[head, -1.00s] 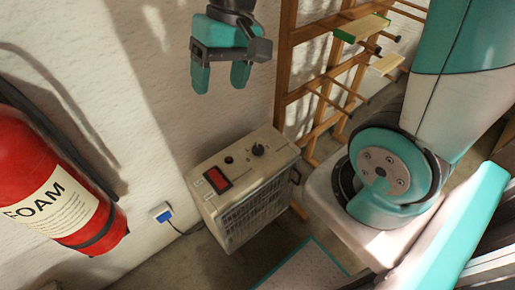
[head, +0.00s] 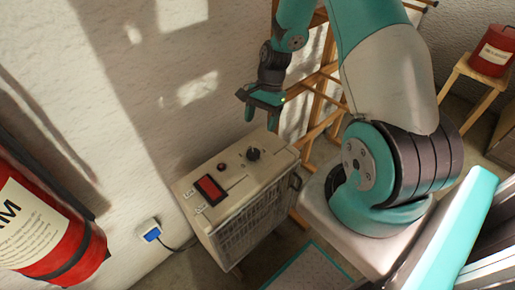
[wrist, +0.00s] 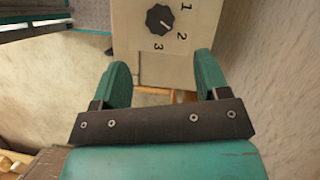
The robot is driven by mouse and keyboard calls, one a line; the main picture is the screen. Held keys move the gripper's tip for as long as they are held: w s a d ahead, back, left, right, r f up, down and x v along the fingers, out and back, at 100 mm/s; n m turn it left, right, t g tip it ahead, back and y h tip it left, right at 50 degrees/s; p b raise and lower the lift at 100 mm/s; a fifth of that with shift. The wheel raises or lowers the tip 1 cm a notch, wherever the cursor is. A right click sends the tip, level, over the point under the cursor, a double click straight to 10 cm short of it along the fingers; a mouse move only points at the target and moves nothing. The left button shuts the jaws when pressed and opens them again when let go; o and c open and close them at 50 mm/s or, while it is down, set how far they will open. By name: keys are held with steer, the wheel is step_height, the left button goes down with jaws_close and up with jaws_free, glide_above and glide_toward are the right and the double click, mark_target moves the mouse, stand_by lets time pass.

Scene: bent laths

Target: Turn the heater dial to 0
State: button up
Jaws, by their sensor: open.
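The heater (head: 235,212) is a worn beige box with a grille front, standing on the floor by the wall. Its black dial (head: 253,154) sits on the top panel. In the wrist view the dial (wrist: 160,19) is near the top edge, with the numbers 1, 2 and 3 visible beside it; no 0 shows. A pale mark is on the knob, too small to read surely. My gripper (head: 261,117) is open and empty above the heater's back edge, apart from the dial. In the wrist view its teal fingers (wrist: 161,72) are spread below the dial.
A red switch (head: 210,190) and a small dark red lamp (head: 222,167) share the heater's top. A wooden rack (head: 325,75) stands behind my arm. A red fire extinguisher (head: 45,225) hangs at left; a blue-white wall plug (head: 150,233) is beside the heater. A red can (head: 494,50) stands on a stool.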

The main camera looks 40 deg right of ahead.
mark_target(254, 152)
steer(key=x, duration=1)
steer(key=shift+s+a+f+b, duration=0.1)
steer(key=shift+f+b, duration=0.05)
steer(key=shift+b, duration=0.25)
